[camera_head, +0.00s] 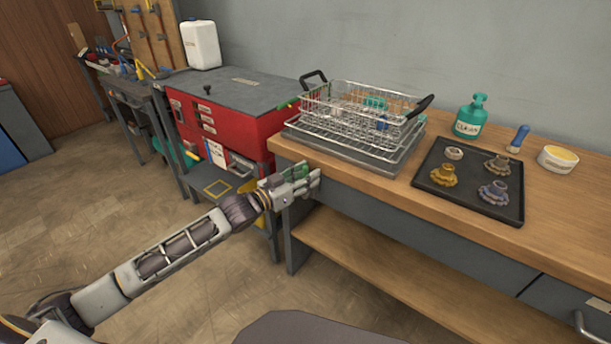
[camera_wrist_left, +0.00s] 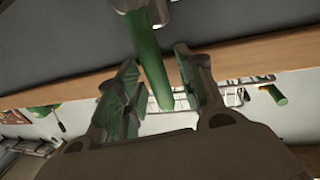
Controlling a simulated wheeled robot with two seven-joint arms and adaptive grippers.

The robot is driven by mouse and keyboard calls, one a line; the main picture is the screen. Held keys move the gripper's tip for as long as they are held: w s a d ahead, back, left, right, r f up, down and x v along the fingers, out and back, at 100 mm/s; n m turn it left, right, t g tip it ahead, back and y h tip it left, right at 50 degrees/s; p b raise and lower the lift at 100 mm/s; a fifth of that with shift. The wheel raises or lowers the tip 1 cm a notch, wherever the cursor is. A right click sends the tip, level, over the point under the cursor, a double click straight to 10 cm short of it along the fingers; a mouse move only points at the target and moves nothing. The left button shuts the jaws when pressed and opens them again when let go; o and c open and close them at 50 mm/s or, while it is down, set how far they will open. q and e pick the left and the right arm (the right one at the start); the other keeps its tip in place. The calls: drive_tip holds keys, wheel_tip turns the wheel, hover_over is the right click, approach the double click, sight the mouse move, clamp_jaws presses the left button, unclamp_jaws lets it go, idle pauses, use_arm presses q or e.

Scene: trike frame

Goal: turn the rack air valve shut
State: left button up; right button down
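A green lever handle (camera_wrist_left: 150,62), which looks like the rack air valve's, extends from a round metal fitting (camera_wrist_left: 158,12) in the left wrist view. My left gripper (camera_wrist_left: 155,58) is open, its two fingers on either side of the handle. A gap shows on each side, so it does not look gripped. In the head view my left gripper (camera_head: 303,182) is at the front left corner of the wooden bench, below the top. The valve is mostly hidden there by the gripper. My right gripper is not in view.
A wire basket (camera_head: 360,107) on a rack stands on the wooden bench (camera_head: 400,192) above my left gripper. A black tray (camera_head: 455,207) with several knob-like parts, a green bottle (camera_head: 470,117) and a yellow-topped tub (camera_head: 557,159) are further right. A red cabinet (camera_head: 235,122) stands left.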

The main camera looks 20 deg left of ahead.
use_arm(q)
clamp_jaws()
idle(0.5)
